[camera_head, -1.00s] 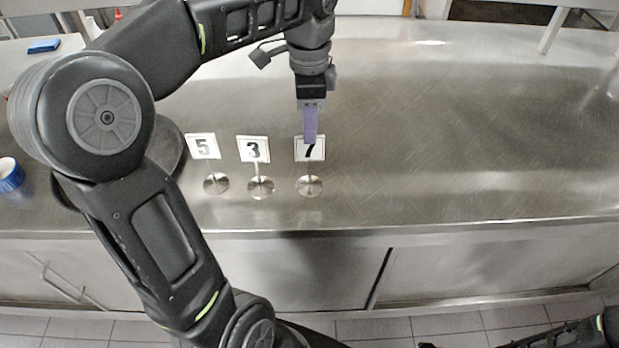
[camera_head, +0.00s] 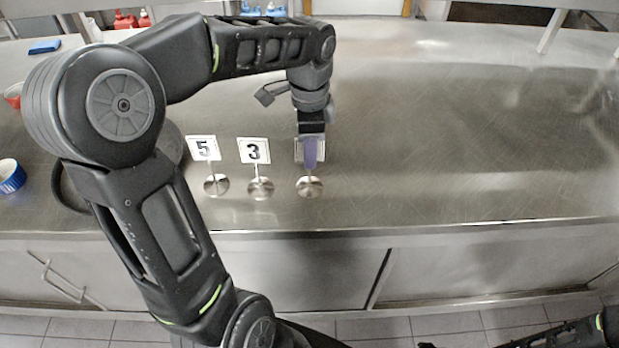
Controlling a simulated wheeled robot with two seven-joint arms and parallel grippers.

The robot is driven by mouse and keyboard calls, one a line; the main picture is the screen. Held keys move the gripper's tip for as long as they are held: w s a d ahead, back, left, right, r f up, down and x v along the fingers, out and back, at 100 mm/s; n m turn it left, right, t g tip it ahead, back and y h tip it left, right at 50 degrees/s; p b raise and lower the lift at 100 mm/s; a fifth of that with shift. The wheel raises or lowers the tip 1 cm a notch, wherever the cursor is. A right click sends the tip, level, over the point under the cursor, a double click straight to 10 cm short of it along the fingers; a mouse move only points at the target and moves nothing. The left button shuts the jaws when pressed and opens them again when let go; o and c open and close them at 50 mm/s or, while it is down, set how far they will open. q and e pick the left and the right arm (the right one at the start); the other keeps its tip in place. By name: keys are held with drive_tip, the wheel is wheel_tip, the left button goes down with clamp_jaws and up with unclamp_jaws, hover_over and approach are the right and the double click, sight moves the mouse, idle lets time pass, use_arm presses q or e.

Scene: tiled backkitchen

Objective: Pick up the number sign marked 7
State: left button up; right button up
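The number sign marked 7 (camera_head: 310,187) stands upright on its round metal base at the right end of a row of signs. In the head view my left gripper (camera_head: 310,160) points down at its white card, and the purple fingertip covers most of the card and the numeral. From this angle I cannot tell whether the fingers are open or closed around the card. The sign marked 3 (camera_head: 253,151) and the sign marked 5 (camera_head: 203,148) stand to its left, apart from the gripper. My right gripper is not in view; only part of that arm shows at the lower right.
The steel counter (camera_head: 450,150) is clear to the right of the signs. A blue and white bowl (camera_head: 11,176) and a red cup (camera_head: 14,96) stand at the far left. A blue item (camera_head: 44,47) lies at the back left. The counter's front edge runs just below the signs.

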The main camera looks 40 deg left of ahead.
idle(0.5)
use_arm(q)
clamp_jaws()
idle(1.3)
